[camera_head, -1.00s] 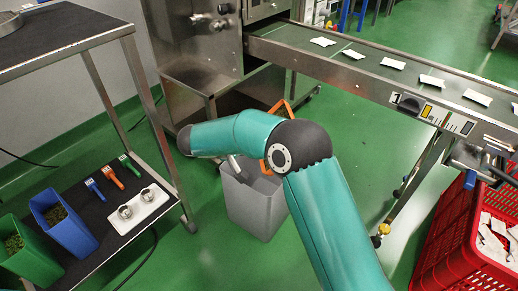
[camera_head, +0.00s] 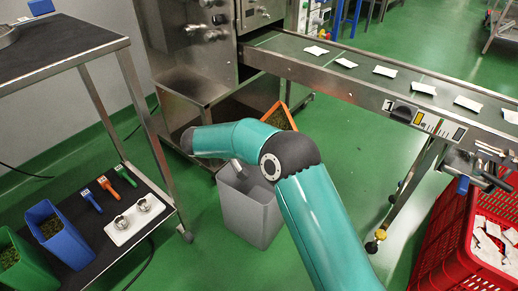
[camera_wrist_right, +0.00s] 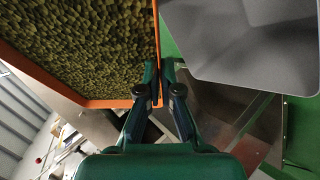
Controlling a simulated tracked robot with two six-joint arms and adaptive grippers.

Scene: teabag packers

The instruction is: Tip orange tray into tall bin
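The orange tray (camera_head: 292,118) shows in the head view behind my right arm, above and behind the tall grey bin (camera_head: 250,215). Part of the tray is hidden by the arm. In the right wrist view the tray's orange rim (camera_wrist_right: 112,103) runs along a bed of green-brown granules lying inside it. My right gripper (camera_wrist_right: 160,78) is shut on the tray's edge. The grey bin (camera_wrist_right: 225,45) stands to the right of the tray in that view. My right arm covers part of the bin's mouth in the head view. My left gripper is not in view.
A conveyor (camera_head: 345,80) with white teabags runs across the back right. A red crate (camera_head: 450,235) of white packets stands at the right. A shelf cart (camera_head: 150,245) at the left holds blue and green bins. Green floor is open around the grey bin.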

